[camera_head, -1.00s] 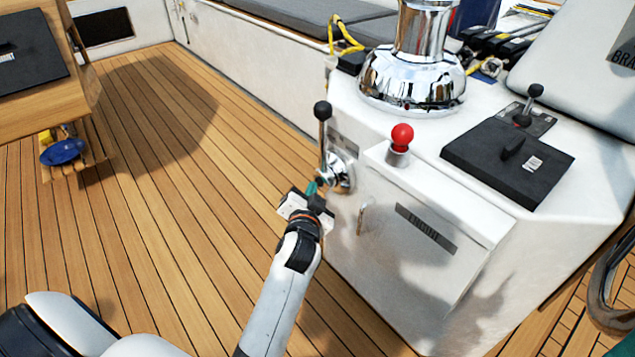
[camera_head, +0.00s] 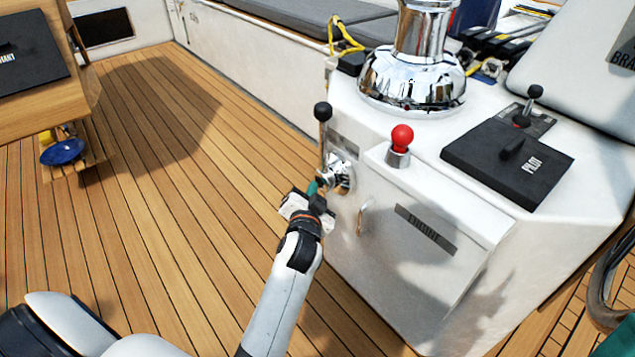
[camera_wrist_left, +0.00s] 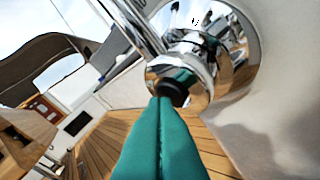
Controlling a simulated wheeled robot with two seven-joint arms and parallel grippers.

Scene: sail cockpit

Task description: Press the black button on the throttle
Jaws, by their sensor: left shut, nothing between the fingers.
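The throttle is a chrome hub (camera_head: 340,174) on the side of the white console, with an upright lever ending in a black knob (camera_head: 322,111). In the left wrist view the chrome throttle (camera_wrist_left: 195,55) fills the upper right, and its black button (camera_wrist_left: 172,92) sits right at the tips of my teal fingers. My left gripper (camera_head: 314,188) is shut and empty, pointing at the hub. Its fingertips (camera_wrist_left: 165,100) overlap the lower edge of the button; I cannot tell whether they touch it.
The white console (camera_head: 400,290) carries a red-knobbed lever (camera_head: 402,138), a chrome winch (camera_head: 413,75) and a black hatch (camera_head: 508,165). A small handle (camera_head: 361,217) sticks out below the throttle. The teak floor (camera_head: 180,200) to the left is open.

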